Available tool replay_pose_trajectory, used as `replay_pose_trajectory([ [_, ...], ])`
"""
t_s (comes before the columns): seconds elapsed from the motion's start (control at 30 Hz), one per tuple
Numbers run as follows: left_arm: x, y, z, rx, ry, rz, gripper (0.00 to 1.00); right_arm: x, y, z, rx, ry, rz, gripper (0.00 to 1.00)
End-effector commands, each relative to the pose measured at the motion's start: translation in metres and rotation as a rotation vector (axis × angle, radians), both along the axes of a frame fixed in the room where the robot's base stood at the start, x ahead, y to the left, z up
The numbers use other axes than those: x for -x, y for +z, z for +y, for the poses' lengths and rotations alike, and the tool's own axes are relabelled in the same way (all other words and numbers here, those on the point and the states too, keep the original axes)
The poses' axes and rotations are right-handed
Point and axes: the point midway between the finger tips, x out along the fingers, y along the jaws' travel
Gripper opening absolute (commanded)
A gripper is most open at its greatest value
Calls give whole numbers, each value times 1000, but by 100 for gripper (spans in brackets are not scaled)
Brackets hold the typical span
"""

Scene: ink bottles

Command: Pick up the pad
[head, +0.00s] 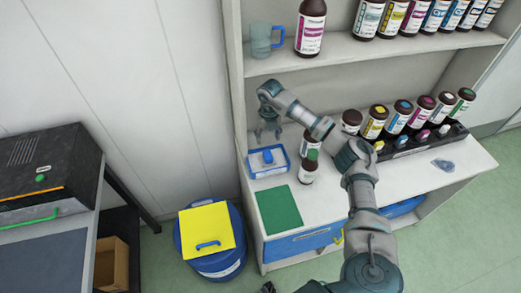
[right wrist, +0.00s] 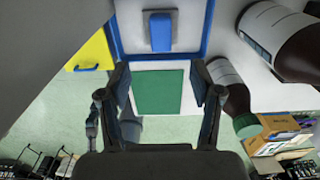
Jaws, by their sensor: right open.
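The pad (head: 268,157), a pale block with a blue grip on top, lies in a blue-rimmed tray (head: 284,170) on the white counter. In the right wrist view the pad (right wrist: 160,32) is at the top centre, beyond my fingertips. My right gripper (head: 268,134) points down above the back of the tray. It is open and empty, apart from the pad; its fingers also show spread in the right wrist view (right wrist: 164,82).
A green mat (head: 279,209) lies in front of the tray. A brown bottle with a green cap (head: 309,168) stands close to the tray's right. Several capped bottles (head: 397,120) stand in a dark rack farther right. A shelf (head: 360,51) with bottles hangs above.

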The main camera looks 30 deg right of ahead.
Motion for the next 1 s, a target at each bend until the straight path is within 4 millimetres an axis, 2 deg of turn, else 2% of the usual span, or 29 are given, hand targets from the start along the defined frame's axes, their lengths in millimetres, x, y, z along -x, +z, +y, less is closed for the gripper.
replay_pose_trajectory([
  [0.1, 2, -1, 0, 1, 0, 2, 65, 1, -9, -2, 6, -4, 5, 65],
  [0.4, 2, -2, 2, 2, -1, 4, 65, -1, -60, 1, 7, -2, 6, 65],
  [0.63, 3, -2, 2, -1, -2, 6, 65, -1, -76, 0, 4, -2, 4, 65],
  [0.9, 8, -4, 2, -2, -1, 12, 65, -2, -117, -1, 4, -2, 6, 65],
  [1.0, 7, -4, 1, -1, -1, 10, 65, -2, -121, -1, 3, -2, 4, 65],
])
